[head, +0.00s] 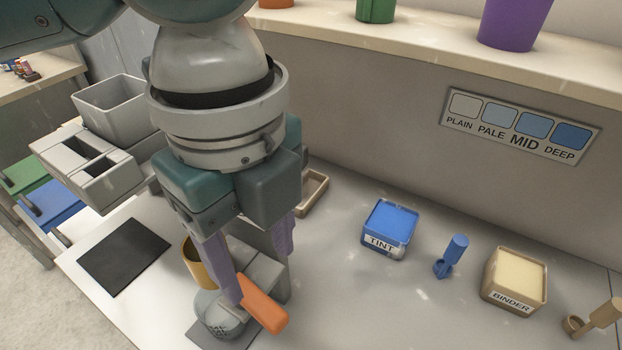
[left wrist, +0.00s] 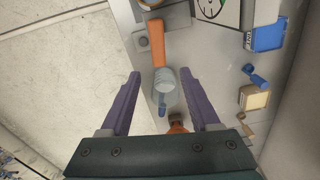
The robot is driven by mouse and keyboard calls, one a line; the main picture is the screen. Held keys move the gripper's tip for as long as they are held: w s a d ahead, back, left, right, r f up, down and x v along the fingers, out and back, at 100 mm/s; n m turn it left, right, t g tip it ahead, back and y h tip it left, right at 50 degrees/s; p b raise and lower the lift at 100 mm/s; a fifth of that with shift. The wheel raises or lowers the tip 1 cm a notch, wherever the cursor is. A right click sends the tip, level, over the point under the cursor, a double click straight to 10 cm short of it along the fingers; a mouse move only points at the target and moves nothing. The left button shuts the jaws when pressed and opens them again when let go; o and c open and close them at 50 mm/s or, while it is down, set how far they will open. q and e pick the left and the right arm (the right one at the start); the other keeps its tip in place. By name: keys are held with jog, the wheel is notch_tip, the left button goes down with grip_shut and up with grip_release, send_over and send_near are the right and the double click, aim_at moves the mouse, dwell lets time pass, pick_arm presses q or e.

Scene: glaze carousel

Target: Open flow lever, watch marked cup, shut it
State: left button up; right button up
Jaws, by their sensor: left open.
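The orange lever (head: 262,303) sticks out of a grey fixture (head: 268,275) on the counter. It also shows in the left wrist view (left wrist: 157,45). My left gripper (head: 257,278) is open above the fixture, its purple fingers spread. I cannot tell whether a finger touches the lever. A yellow cup (head: 189,262) stands behind the left finger, partly hidden. A clear cylinder (left wrist: 164,80) shows between the fingers; I cannot tell its contents. My right gripper is out of view.
A shade sign (head: 521,126) shows PLAIN, PALE, MID and DEEP, with MID largest. A blue TINT box (head: 389,229), blue scoop (head: 452,256), BINDER box (head: 515,279) and tan scoop (head: 594,318) stand right. A dark pad (head: 124,255) and grey bins (head: 118,108) are left.

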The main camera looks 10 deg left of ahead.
aim_at(265, 307)
pick_arm(q)
jog(key=f, duration=0.9)
jog(key=shift+a, duration=0.25)
jog(key=shift+r, duration=0.1)
grip_shut()
dwell(0.9)
